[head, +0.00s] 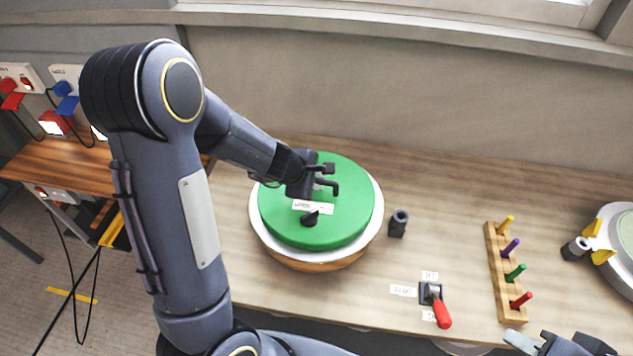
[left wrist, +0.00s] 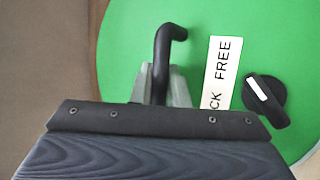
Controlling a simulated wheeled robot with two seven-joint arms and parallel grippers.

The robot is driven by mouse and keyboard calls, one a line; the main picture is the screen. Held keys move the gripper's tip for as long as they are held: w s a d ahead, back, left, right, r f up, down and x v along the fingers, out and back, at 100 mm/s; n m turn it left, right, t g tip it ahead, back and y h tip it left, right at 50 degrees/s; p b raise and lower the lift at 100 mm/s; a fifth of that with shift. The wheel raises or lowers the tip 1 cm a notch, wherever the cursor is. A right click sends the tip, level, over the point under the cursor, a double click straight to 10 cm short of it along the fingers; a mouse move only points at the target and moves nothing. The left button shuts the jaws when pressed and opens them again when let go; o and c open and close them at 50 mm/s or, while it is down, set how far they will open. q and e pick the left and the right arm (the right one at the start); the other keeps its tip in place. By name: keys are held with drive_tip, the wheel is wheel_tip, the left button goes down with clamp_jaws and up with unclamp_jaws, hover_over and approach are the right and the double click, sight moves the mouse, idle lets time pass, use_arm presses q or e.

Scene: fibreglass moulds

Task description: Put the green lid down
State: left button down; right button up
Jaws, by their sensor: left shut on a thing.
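The green lid (head: 345,220) is a round disc with a black handle, a white label and a black knob (head: 310,218). In the head view it appears over the round white-rimmed mould (head: 262,236) on the bench; whether it rests on it or hangs just above, I cannot tell. My left gripper (head: 326,180) is shut on the lid's black handle. In the left wrist view the bent handle (left wrist: 164,60) rises between the jaws, with the label (left wrist: 220,72) and knob (left wrist: 264,98) beside it. My right gripper (head: 540,342) shows only partly at the bottom right edge, so its jaws are unclear.
A black cylinder (head: 398,223) stands right of the mould. A red-handled lever (head: 437,306) sits near the front edge. A wooden rack (head: 503,272) holds several coloured pegs. Another round mould (head: 608,250) is at the far right. The bench behind the rack is clear.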

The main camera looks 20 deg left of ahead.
use_arm(q)
drive_tip(key=c, duration=1.9)
unclamp_jaws()
drive_tip(key=shift+f, duration=0.1)
drive_tip(key=o, duration=0.5)
drive_tip(key=shift+r, duration=0.3)
drive_tip(key=shift+p+v, duration=2.2)
drive_tip(key=shift+v, duration=3.65)
drive_tip(key=s+d+r+m+h, duration=0.4)
drive_tip(key=s+d+r+m, duration=0.2)
drive_tip(key=s+r+m, duration=0.3)
drive_tip(key=s+m+g+y, duration=0.1)
drive_tip(key=s+m+y, duration=0.1)
drive_tip(key=s+m, duration=0.7)
drive_tip(key=shift+s+f+y, duration=0.25)
drive_tip(key=shift+s+y, duration=0.15)
drive_tip(key=shift+s, duration=0.4)
